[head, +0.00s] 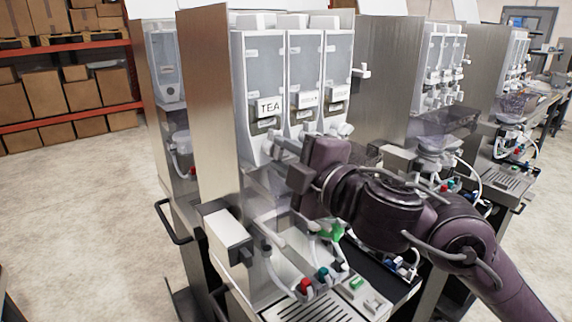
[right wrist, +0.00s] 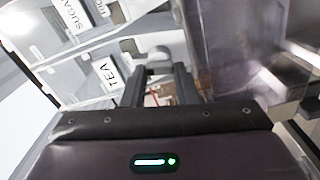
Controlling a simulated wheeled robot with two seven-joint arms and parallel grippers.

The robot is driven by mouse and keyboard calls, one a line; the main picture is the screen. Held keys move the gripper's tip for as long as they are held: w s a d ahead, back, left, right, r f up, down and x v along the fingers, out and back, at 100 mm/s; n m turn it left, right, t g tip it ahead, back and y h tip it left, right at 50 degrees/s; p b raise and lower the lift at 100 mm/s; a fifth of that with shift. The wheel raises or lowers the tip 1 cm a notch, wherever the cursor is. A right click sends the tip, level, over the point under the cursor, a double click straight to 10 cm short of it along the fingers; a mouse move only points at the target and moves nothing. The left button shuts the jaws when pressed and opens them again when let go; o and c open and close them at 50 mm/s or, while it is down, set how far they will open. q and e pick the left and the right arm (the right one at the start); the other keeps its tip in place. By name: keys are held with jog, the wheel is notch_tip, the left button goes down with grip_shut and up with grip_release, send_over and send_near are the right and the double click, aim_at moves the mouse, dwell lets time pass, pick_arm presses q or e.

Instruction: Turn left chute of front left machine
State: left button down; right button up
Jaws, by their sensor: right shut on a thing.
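The front left machine has a row of 3 clear-fronted canisters; the left one (head: 266,85) carries a TEA label. The TEA canister also shows tilted in the right wrist view (right wrist: 112,73). My right gripper (head: 281,153) is at the bottom of the TEA canister. In the right wrist view its two dark fingers (right wrist: 158,78) are shut on the left chute, a small light-grey piece (right wrist: 157,67) under that canister. In the head view the gripper and wrist hide most of this chute. My left gripper is not in view.
A steel side panel (head: 215,110) stands left of the canisters. Below my arm are hoses, red and green knobs and a drip grate (head: 310,308). A white box (head: 228,230) sits at the front left. Similar machines (head: 437,70) stand to the right.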

jog(key=shift+f+n+b, duration=0.15)
jog(key=shift+n+b, duration=0.45)
jog(key=shift+n, duration=0.6)
jog(key=o, duration=1)
